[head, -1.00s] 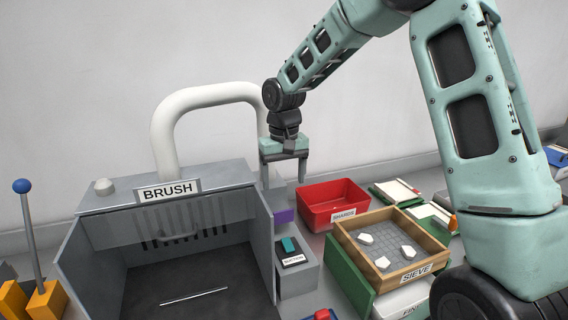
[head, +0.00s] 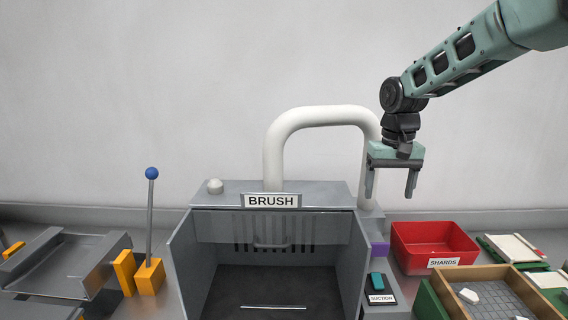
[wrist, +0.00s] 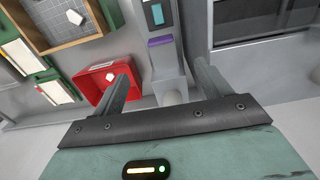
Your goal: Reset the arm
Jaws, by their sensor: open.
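My gripper (head: 391,184) is open, with its two fingers apart and pointing down. In the head view it hangs in the air in front of the back wall, right of the white pipe (head: 325,115) and above the left side of the red SHARDS bin (head: 435,240). Nothing is between the fingers. My arm reaches in from the upper right. In the wrist view both fingers (wrist: 165,88) show, spread apart, with the red bin (wrist: 88,80) behind the left finger and the purple block (wrist: 160,41) between them farther off.
The grey BRUSH booth (head: 330,198) stands open in the middle, a thin white rod (head: 273,307) on its floor. A SUCTION switch (head: 377,284) is beside it. The wooden sieve (head: 500,272) holds white pieces at right. A blue-knobbed lever (head: 150,215) stands at left.

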